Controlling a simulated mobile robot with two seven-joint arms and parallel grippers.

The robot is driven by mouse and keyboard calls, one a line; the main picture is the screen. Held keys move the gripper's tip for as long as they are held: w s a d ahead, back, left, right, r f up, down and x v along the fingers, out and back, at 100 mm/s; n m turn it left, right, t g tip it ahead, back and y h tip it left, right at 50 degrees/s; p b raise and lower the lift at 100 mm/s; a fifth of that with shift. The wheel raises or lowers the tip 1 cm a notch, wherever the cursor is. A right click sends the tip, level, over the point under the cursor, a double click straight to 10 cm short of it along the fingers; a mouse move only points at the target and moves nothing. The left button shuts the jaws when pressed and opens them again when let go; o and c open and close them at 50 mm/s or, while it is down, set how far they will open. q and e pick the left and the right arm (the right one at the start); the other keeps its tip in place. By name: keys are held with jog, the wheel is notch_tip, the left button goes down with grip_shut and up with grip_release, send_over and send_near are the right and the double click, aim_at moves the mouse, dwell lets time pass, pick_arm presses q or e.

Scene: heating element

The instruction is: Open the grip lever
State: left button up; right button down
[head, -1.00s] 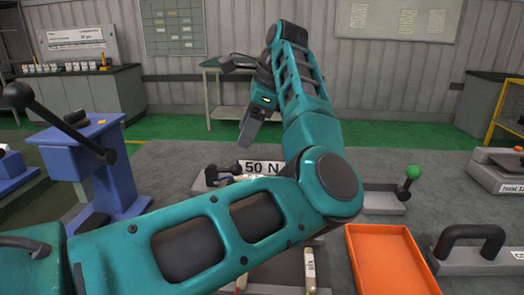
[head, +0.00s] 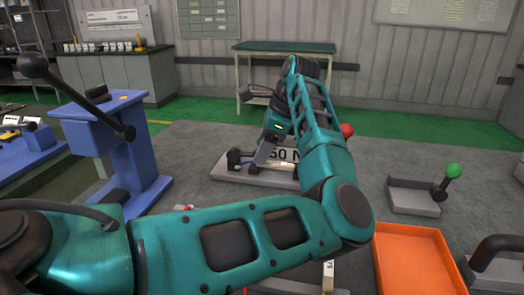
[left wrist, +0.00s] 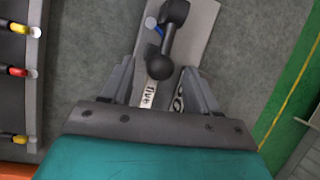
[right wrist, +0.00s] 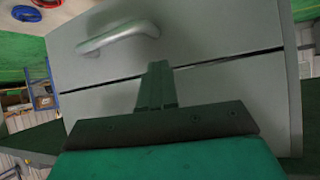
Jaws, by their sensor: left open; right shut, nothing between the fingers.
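A black lever with a ball end (left wrist: 165,42) stands on a light grey base (left wrist: 203,18) in the left wrist view. In the head view this base (head: 224,170) carries a "50 N" plate (head: 286,154) and black knobs (head: 235,157). My left gripper (head: 263,154) is open over this base. In the left wrist view the ball end shows between the open fingers (left wrist: 160,84); I cannot tell whether they touch it. In the head view my left arm hides part of the base. My right gripper (right wrist: 157,66) is shut and empty, and shows only in the right wrist view.
A blue stand with a black lever (head: 125,150) is at left. A green-knobbed device (head: 418,195) and an orange tray (head: 415,255) are at right. A green-topped table (head: 285,47) stands behind. The right wrist view shows a grey panel with a handle (right wrist: 118,37).

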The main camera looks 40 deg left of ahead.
pick_arm(q)
jog(key=shift+s+a+f, duration=0.1)
jog(key=shift+a+f, duration=0.15)
jog(key=shift+f, duration=0.3)
grip_shut()
dwell(0.4)
